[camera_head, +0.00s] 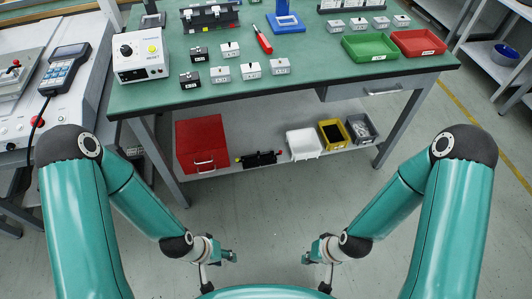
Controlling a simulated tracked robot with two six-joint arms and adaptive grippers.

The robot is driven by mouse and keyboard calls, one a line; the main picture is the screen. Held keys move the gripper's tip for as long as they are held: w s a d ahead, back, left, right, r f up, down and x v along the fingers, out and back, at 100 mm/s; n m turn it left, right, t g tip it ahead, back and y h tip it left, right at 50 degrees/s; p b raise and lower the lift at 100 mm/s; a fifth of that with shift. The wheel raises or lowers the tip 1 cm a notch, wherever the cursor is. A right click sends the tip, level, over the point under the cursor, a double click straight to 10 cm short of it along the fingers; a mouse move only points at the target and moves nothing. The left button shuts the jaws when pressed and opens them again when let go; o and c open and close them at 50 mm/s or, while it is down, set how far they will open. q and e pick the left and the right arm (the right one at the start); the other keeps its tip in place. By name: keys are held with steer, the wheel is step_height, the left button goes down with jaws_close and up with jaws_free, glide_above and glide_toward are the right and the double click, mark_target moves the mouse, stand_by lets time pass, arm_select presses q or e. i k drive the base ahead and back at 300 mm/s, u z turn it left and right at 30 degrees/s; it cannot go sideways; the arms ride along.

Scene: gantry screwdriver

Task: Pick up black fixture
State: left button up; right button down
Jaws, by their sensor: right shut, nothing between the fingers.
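A black fixture (210,16) with a row of pieces on it stands at the back left of the green workbench. Another dark, elongated device (259,158) with a small red part at its end lies on the lower shelf. I cannot tell which of these two the task names. My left gripper (231,257) and my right gripper (308,258) are both low in front of the bench, over the floor and apart from both dark things. The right gripper is shut and empty. The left gripper's fingers are too small to judge.
On the workbench (330,82) are a white control box (140,54), several small blocks, a red screwdriver (263,39), a green tray (370,47) and a red tray (419,43). A red cabinet (202,146) and small bins share the lower shelf. The floor before the bench is clear.

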mark_target(258, 160)
steer(key=u, duration=0.05)
steer(key=i, duration=0.75)
steer(key=z, duration=0.15)
steer(key=k, duration=0.5)
steer(key=u, duration=0.6)
steer(key=i, duration=0.15)
steer(key=z, duration=2.65)
steer(key=k, duration=0.4)
steer(key=z, duration=0.4)
steer(key=i, duration=0.85)
steer(key=u, duration=0.05)
